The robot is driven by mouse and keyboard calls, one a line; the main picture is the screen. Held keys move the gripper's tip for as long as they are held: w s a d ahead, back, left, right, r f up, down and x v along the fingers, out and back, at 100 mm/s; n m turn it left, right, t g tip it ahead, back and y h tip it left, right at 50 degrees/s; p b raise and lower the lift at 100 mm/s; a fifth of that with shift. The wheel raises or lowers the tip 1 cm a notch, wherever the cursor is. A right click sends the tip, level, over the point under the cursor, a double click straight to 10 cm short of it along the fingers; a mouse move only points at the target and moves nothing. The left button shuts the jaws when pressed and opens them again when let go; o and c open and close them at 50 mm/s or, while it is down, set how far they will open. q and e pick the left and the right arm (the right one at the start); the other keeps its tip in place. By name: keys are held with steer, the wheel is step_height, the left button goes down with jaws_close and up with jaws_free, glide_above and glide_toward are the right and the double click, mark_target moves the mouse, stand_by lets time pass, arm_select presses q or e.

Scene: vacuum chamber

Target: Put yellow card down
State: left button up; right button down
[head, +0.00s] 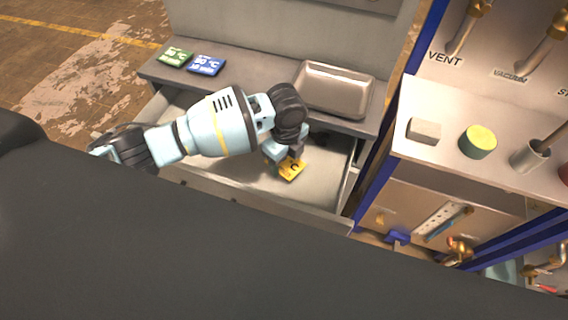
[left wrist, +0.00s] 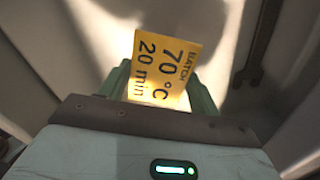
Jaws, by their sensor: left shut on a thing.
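The yellow card (head: 292,170) is held at the fingertips of my left gripper (head: 281,161), inside the open drawer (head: 225,172). In the left wrist view the card (left wrist: 166,66) reads "BATCH 70 °C 20 min" and sits between the two green fingers of the gripper (left wrist: 158,88). The gripper is shut on it. I cannot tell whether the card touches the drawer floor. The arm hides part of the drawer. My right gripper is not in view.
A green card (head: 175,58) and a blue card (head: 207,65) lie on the grey counter (head: 240,72) above the drawer. An empty metal tray (head: 333,90) stands at its right. A shelf (head: 440,112) with a block, a green-topped cylinder and a cup is further right.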

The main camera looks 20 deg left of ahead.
mark_target(285, 162)
arm_select(q)
steer(key=shift+f, duration=1.85)
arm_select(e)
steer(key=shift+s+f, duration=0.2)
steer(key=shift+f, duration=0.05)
arm_select(q)
steer(key=shift+f, duration=0.2)
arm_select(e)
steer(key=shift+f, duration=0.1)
arm_select(q)
steer(key=o, duration=0.9)
steer(key=shift+o, duration=0.2)
steer(key=shift+r, duration=0.15)
step_height(285, 162, up, 11)
steer(key=shift+f+p, duration=0.1)
steer(key=shift+p, duration=0.35)
steer(key=shift+r, duration=0.7)
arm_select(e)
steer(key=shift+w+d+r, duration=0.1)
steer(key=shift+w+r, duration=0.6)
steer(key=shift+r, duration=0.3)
